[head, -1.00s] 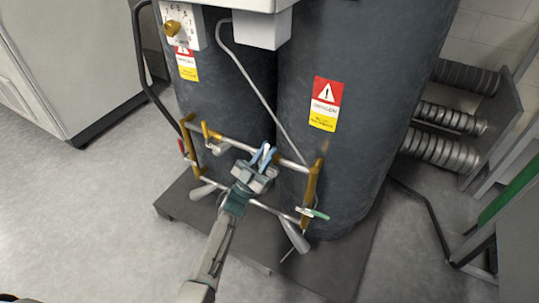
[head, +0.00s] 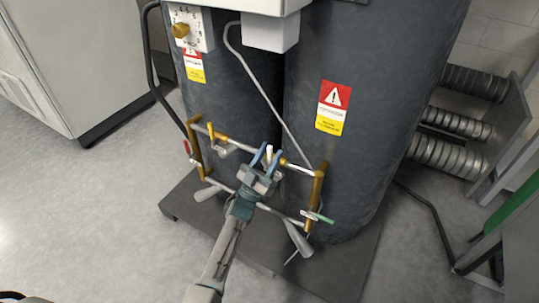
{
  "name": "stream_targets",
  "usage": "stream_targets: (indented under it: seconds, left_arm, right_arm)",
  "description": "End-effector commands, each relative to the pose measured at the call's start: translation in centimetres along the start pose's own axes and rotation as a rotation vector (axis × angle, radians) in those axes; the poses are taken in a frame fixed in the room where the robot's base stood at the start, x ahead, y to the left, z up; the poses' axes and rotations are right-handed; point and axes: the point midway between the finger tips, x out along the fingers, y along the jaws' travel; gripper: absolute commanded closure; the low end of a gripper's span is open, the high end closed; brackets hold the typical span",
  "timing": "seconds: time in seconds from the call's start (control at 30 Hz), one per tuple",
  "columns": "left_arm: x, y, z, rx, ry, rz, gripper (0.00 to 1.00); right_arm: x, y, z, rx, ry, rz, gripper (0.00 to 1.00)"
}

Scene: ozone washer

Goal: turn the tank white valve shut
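Two dark grey tanks (head: 375,110) stand side by side, with a frame of pipes and brass fittings low on their front. A small white valve handle (head: 224,151) shows beside a brass fitting on the upper pipe, at the left tank. My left gripper (head: 267,157) reaches up from below. Its two blue fingers are apart, at the upper pipe to the right of the white handle. My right gripper is out of view.
A red handle (head: 187,147) is at the left end of the pipes, and a green handle (head: 319,217) at the lower right. The tanks stand on a dark low platform (head: 335,268). A white cabinet (head: 55,60) is at left. Open floor lies in front left.

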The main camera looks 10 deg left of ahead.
Motion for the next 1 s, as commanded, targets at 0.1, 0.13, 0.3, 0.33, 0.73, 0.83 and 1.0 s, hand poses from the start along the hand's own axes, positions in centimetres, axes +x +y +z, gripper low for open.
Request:
stream_targets:
  seconds: [0.1,0.13,0.3,0.33,0.73,0.83,1.0]
  left_arm:
    - [0.0,0.0,0.0,0.001,0.0,0.001,0.62]
    - [0.0,0.0,0.0,0.001,0.0,0.001,0.62]
    - [-0.4,0.0,0.0,0.002,-0.001,0.001,0.62]
    - [-0.7,0.0,0.0,0.001,-0.001,0.001,0.62]
    - [-8.1,0.0,0.1,0.001,-0.003,0.0,0.62]
    - [-9.5,0.0,0.1,0.001,-0.002,0.0,0.62]
    - [-10.7,0.0,0.0,0.001,-0.001,0.001,0.62]
  right_arm:
    - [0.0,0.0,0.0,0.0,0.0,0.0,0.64]
    - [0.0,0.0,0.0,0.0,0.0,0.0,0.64]
    - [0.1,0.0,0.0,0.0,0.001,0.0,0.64]
    - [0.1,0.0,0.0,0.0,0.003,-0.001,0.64]
    - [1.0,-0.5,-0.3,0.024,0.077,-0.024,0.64]
    - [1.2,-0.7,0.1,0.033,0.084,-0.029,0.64]
    - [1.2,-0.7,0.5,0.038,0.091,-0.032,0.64]
